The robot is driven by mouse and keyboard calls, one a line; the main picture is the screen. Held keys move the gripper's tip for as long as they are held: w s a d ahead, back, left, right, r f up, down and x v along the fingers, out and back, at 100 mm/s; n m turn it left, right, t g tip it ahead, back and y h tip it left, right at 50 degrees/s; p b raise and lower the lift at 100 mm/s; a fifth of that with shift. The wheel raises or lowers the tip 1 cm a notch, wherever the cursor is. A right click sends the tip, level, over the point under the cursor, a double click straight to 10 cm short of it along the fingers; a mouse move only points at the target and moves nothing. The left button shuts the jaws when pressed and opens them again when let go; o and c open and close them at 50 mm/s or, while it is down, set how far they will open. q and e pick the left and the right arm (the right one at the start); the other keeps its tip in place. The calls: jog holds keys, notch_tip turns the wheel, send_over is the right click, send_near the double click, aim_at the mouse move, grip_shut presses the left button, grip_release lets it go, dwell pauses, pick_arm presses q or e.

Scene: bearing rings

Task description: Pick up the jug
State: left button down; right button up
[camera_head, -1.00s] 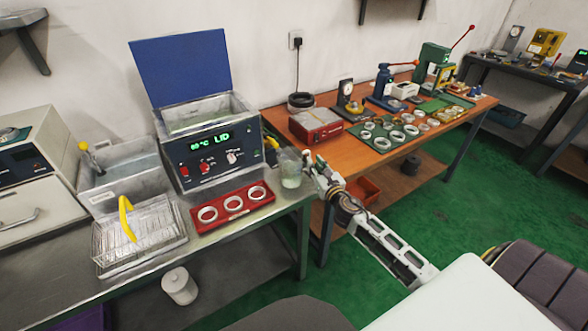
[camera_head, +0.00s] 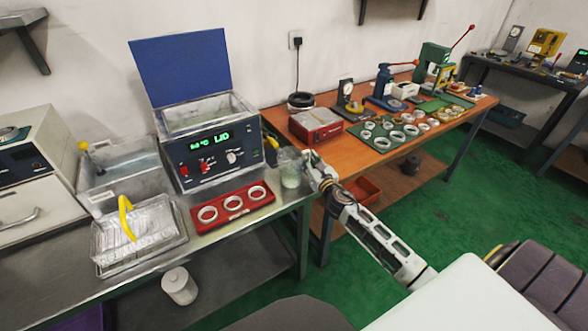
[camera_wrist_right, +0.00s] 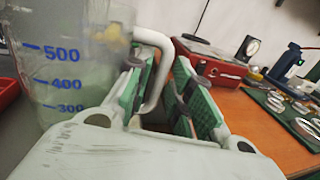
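The jug (camera_head: 290,174) is a clear measuring jug at the right end of the steel bench. In the right wrist view the jug (camera_wrist_right: 62,75) stands close on the left, with blue marks such as 500 and 400. Its pale handle (camera_wrist_right: 158,62) comes down between the green-padded fingers of my right gripper (camera_wrist_right: 163,97). The fingers are apart, with a gap between the handle and the right finger; whether the left finger touches the handle I cannot tell. In the head view my right gripper (camera_head: 309,162) is just right of the jug. My left gripper is not in view.
A red tray (camera_head: 232,221) with three rings lies left of the jug. The heated bath (camera_head: 206,150) with its raised blue lid stands behind. The wooden bench (camera_head: 345,152) on the right carries a red box (camera_head: 316,124), a ring mat and presses.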

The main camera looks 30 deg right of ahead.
jog(key=shift+w, duration=0.65)
grip_shut()
